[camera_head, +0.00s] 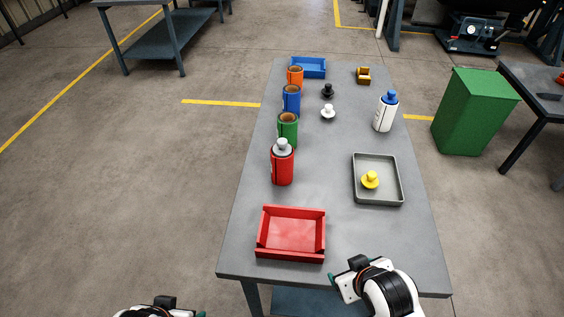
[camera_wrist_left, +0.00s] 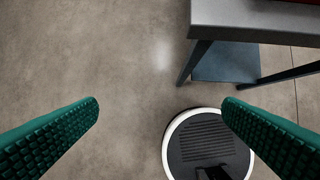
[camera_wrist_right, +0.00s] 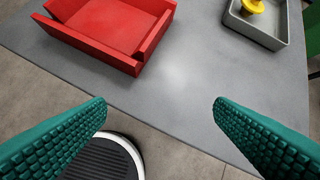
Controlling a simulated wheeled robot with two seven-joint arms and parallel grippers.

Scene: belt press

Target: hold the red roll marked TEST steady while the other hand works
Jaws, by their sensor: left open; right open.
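A red roll (camera_head: 282,167) stands upright on the grey table, left of its middle, with a grey knobbed plug in its top. No TEST marking is readable on it. My right gripper (camera_head: 362,270) is open and empty at the table's near edge, apart from the roll. In the right wrist view the fingers of my right gripper (camera_wrist_right: 160,102) are spread over the table's edge. My left gripper (camera_wrist_left: 160,104) is open and empty over the floor, left of the table, and only its edge shows at the bottom of the head view. Neither wrist view shows the roll.
A red tray (camera_head: 291,257) lies in front of the roll. Green (camera_head: 288,132), blue (camera_head: 292,101) and orange (camera_head: 295,76) rolls stand behind it. A grey tray (camera_head: 383,202) with a yellow knob (camera_head: 370,180) and a white bottle (camera_head: 384,115) are to the right.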

